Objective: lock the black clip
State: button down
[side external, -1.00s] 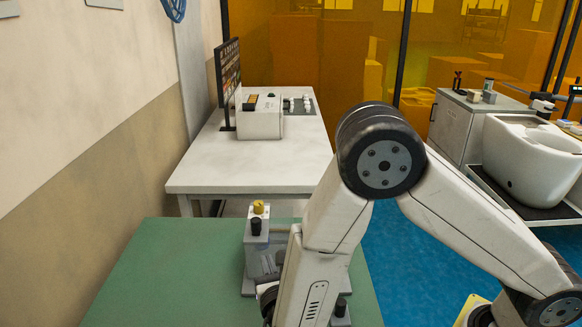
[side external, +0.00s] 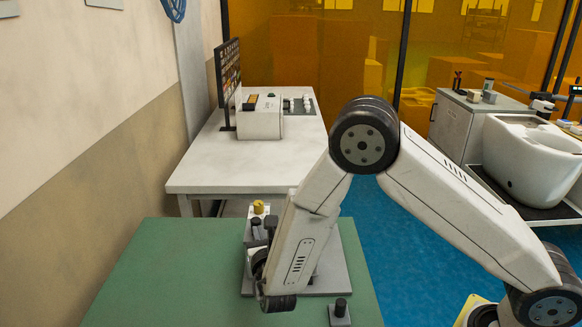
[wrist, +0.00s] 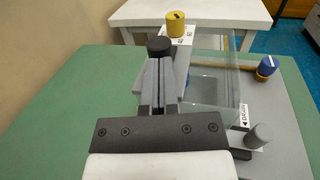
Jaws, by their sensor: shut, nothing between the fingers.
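The black clip's round knob (wrist: 160,47) shows in the wrist view just beyond my fingertips, to the left of a yellow knob (wrist: 176,24). My gripper (wrist: 161,66) is shut and empty, with its fingertips close to the black knob. I cannot tell whether they touch it. The fingers hide the lower part of the clip. In the side external view the yellow knob (side external: 258,206) stands on the fixture with dark parts just below it. My arm covers much of the fixture there.
The fixture's grey plate (wrist: 285,125) lies on the green table (wrist: 50,105), with a clear panel, a blue-and-yellow knob (wrist: 267,67) and a grey knob (wrist: 260,135) at its right. A small block with a black knob (side external: 340,308) stands at the table's front right. The left of the table is free.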

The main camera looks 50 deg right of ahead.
jog(key=shift+w+d, duration=0.95)
jog(key=shift+d, duration=0.1)
jog(key=v, duration=1.4)
jog(key=shift+a, duration=0.2)
jog(key=shift+s, duration=0.15)
